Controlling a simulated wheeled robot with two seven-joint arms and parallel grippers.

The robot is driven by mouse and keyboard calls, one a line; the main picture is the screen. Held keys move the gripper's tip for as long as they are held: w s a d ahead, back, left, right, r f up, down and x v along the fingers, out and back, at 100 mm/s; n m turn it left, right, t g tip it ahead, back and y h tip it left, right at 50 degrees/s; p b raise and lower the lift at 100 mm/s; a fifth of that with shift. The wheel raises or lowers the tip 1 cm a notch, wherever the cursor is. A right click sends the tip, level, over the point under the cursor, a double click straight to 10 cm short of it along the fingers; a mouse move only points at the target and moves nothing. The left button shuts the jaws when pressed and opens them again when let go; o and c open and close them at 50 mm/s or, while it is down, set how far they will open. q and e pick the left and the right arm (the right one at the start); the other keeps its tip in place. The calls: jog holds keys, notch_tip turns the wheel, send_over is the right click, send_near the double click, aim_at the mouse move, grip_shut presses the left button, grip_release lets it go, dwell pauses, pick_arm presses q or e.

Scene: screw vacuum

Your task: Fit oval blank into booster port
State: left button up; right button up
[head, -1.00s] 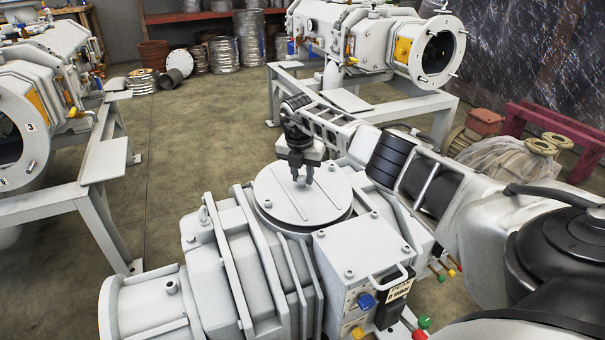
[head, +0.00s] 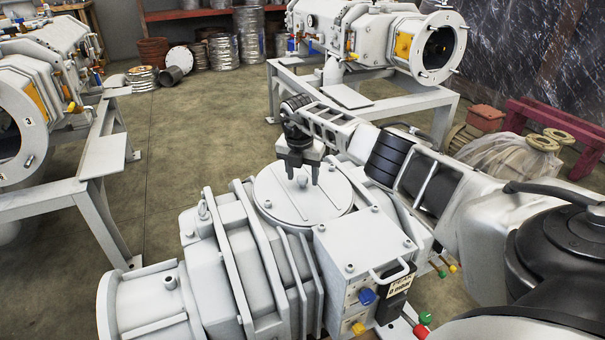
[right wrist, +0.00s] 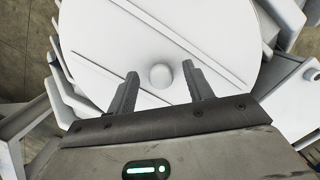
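The oval blank (head: 270,205) is a round-looking white plate with two thin straight ribs and a small central knob (head: 302,181). It lies flat over the booster port on top of the white pump body (head: 203,261), with no dark gap visible under its rim. The blank also fills the upper middle of the right wrist view (right wrist: 158,28). My right gripper (head: 301,178) is just above the blank, open. Its fingers stand apart on either side of the knob, with clear space on both sides in the right wrist view (right wrist: 161,76). My left gripper is not in view.
A box (head: 363,240) with a handle and coloured knobs stands beside the blank. Two other white pumps on stands are at the left (head: 40,75) and back (head: 380,38). Metal drums (head: 222,51) stand behind. The floor at centre left is clear.

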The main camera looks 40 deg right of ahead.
aim_at(303, 176)
jog(key=shift+f, duration=0.1)
jog(key=shift+r, duration=0.35)
notch_tip(303, 176, up, 3)
jog(key=shift+s+a+r+p, duration=0.1)
jog(key=shift+s+a+p, duration=0.05)
jog(key=shift+p, duration=0.8)
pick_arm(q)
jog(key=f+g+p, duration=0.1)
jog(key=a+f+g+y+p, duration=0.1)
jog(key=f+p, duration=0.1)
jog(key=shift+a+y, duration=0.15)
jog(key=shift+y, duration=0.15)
pick_arm(e)
notch_tip(303, 176, up, 12)
jog(key=a, duration=0.2)
jog(key=shift+s, duration=0.45)
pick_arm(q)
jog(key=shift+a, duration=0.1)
pick_arm(e)
jog(key=shift+r, duration=0.1)
